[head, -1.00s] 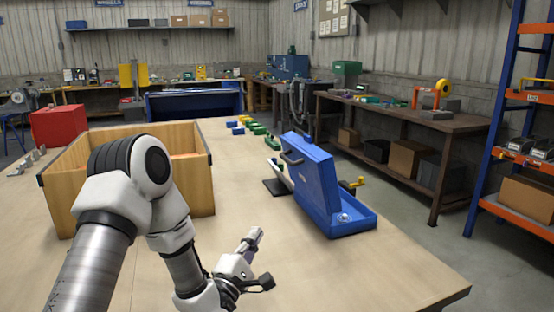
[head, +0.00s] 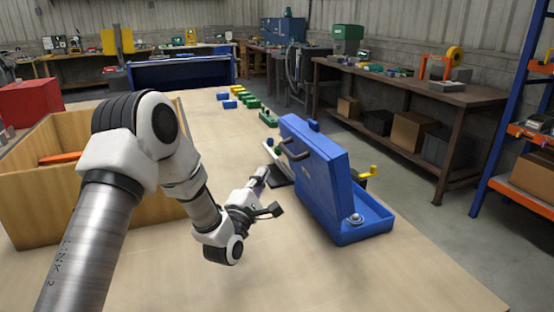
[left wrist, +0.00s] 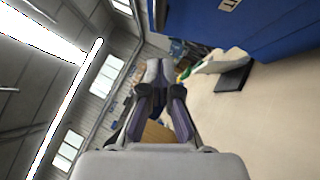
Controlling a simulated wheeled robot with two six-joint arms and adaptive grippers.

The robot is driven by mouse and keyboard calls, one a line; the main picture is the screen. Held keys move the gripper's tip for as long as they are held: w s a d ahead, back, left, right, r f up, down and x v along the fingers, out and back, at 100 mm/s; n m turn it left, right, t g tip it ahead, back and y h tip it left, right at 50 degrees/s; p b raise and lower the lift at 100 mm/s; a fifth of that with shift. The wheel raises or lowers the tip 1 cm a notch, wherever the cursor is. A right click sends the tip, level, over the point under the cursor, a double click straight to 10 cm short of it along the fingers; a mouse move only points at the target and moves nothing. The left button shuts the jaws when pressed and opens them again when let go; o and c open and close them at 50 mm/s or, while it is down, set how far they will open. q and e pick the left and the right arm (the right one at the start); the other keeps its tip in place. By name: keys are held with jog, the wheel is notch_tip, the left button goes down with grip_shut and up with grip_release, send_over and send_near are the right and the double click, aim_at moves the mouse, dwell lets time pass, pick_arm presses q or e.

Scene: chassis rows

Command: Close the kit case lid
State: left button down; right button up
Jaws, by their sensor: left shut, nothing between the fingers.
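The blue kit case (head: 372,222) stands on the right part of the table. Its lid (head: 315,175) is raised steeply, with a dark handle on the side facing my left arm. A small round metallic item shows inside the near end of the base. My left gripper (head: 264,172) is shut and empty, just left of the lid and apart from it in the head view. In the left wrist view its fingers (left wrist: 165,75) are together, and the blue lid (left wrist: 265,25) fills the upper right. The right gripper is not in view.
A wooden box (head: 30,215) stands at the left with an orange item inside. A dark pad (head: 283,176) lies behind my left gripper. Several blue, green and yellow blocks (head: 245,101) lie farther back. The table front is clear.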

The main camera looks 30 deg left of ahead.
pick_arm(q)
jog(key=w, duration=0.1)
jog(key=w+d+r, duration=0.1)
jog(key=w, duration=0.1)
jog(key=w+d+r, duration=0.1)
jog(key=shift+w+d+r+p, duration=0.15)
jog(key=shift+d+r+p, duration=0.05)
jog(key=shift+r+p, duration=0.1)
